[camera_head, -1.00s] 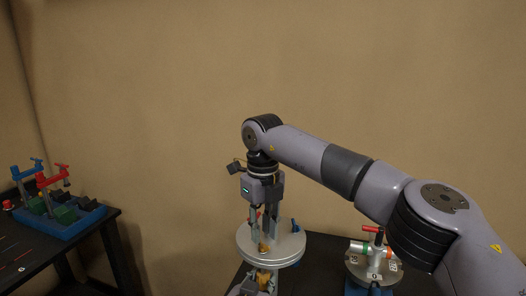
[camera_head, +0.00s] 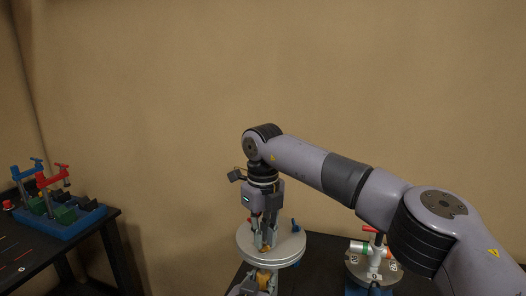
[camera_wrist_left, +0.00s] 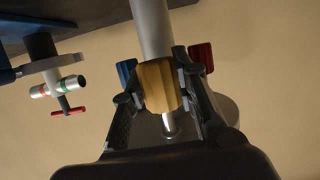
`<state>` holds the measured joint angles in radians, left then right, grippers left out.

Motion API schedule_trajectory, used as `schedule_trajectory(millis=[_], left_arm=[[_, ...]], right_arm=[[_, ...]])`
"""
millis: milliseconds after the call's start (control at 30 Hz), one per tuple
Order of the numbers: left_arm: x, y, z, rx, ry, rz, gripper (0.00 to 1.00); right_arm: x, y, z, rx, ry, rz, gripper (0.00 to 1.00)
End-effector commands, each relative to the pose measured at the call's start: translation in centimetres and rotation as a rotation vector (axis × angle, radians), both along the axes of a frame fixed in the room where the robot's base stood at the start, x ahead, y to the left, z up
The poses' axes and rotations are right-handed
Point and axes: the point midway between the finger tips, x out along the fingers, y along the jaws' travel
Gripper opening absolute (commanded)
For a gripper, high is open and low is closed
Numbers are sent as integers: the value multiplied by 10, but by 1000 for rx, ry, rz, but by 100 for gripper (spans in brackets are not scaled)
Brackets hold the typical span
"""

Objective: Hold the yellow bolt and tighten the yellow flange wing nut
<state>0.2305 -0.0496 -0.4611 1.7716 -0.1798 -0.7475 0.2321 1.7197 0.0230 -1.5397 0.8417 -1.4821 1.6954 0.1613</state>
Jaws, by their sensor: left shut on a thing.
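The yellow flange wing nut (camera_head: 265,249) is on top of a round grey plate (camera_head: 290,248) in the head view, partly hidden by my right gripper. My right gripper (camera_head: 265,243) points straight down with its fingers at the nut; whether they are closed on it is unclear. Below the plate, my left gripper (camera_head: 262,284) is at the yellow bolt, low in the head view. In the left wrist view, my left gripper (camera_wrist_left: 160,92) is shut on the yellow bolt's head (camera_wrist_left: 157,84), one finger on each side.
In the left wrist view, a blue part (camera_wrist_left: 126,72) and a red part (camera_wrist_left: 201,58) flank the bolt, with a grey post (camera_wrist_left: 152,28) behind. A valve fixture with a red handle (camera_head: 372,229) stands right of the plate. A table at left carries a blue tray (camera_head: 70,226) with clamps.

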Motion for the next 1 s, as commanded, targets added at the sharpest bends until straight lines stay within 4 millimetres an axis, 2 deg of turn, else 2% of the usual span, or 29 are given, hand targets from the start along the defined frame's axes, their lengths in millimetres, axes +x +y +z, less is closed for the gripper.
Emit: schedule_trajectory(millis=[133,567,833,1000], left_arm=[[0,0,-1,0,2,0,2],[0,0,-1,0,2,0,2],[0,0,-1,0,2,0,2],[0,0,-1,0,2,0,2]], right_arm=[[0,0,0,0,0,0,0],[0,0,0,0,0,-15,0],[0,0,0,0,0,-330,0],[0,0,1,0,-1,-421,0]])
